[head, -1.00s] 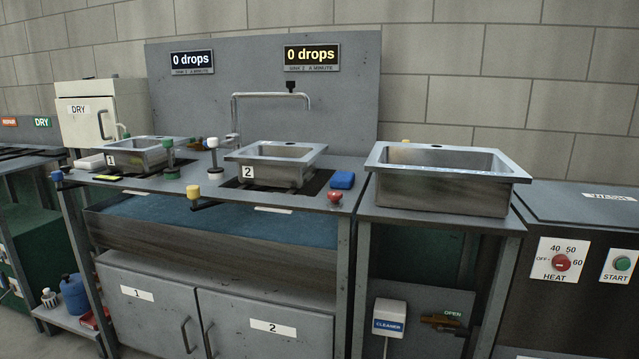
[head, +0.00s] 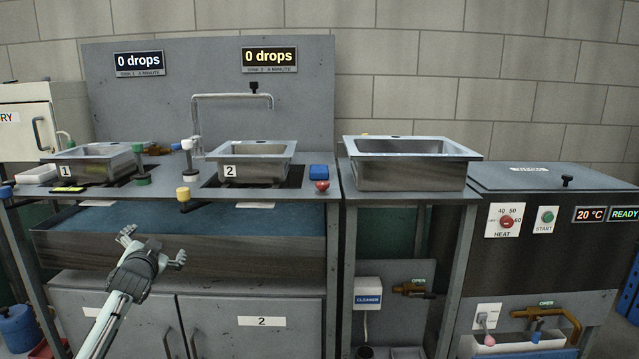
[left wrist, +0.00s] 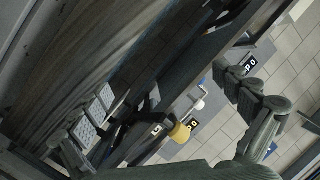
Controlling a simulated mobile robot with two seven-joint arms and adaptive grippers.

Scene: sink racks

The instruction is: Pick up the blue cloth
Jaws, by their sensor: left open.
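The blue cloth (head: 319,171) lies folded like a small block on the grey counter, just right of sink 2 (head: 278,149) and behind a red knob. My left gripper (head: 153,245) is open and empty. It is in front of the bench, below the counter top and well to the left of the cloth. In the left wrist view its spread fingers (left wrist: 160,85) frame the bench edge, a yellow knob and the wall. I cannot make out the cloth there. My right gripper is in neither view.
The counter front carries a yellow knob (head: 183,194) and a red knob (head: 321,185). A larger steel basin (head: 410,176) stands right of the cloth. A tap (head: 232,97) arches over sink 2. Cupboards (head: 250,310) fill the space below.

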